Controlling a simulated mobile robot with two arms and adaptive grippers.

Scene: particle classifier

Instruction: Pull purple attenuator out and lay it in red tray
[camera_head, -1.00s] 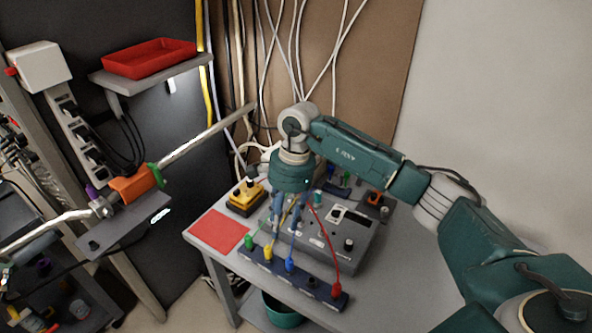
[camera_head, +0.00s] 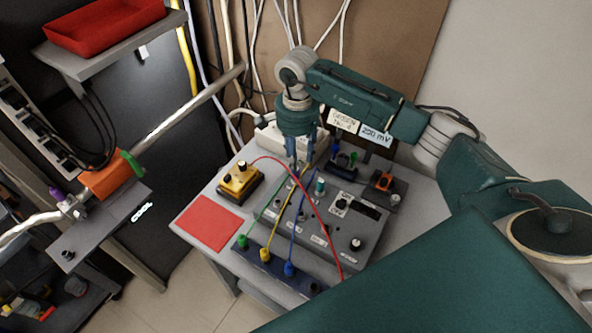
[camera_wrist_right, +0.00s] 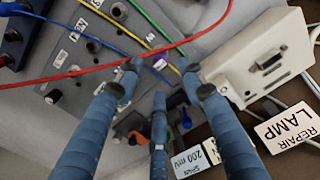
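The purple attenuator is most likely the small purple piece (camera_wrist_right: 160,61) on the grey console, seen in the wrist view beyond my right fingers; I cannot make it out in the head view. My right gripper (camera_head: 302,167) points down over the back of the console (camera_head: 330,244). In the wrist view its three blue fingers (camera_wrist_right: 163,75) are spread apart with nothing held between them. The red tray (camera_head: 108,37) sits on a wall shelf at the upper left, and its visible inside looks empty. My left gripper is out of view.
Red (camera_head: 322,206), yellow, green and blue cables run across the console, some close to my fingers. A yellow box (camera_head: 235,186) and a flat red mat (camera_head: 207,222) lie left of it. A pipe (camera_head: 187,119) crosses below the tray. A white box (camera_wrist_right: 262,60) stands beside my fingers.

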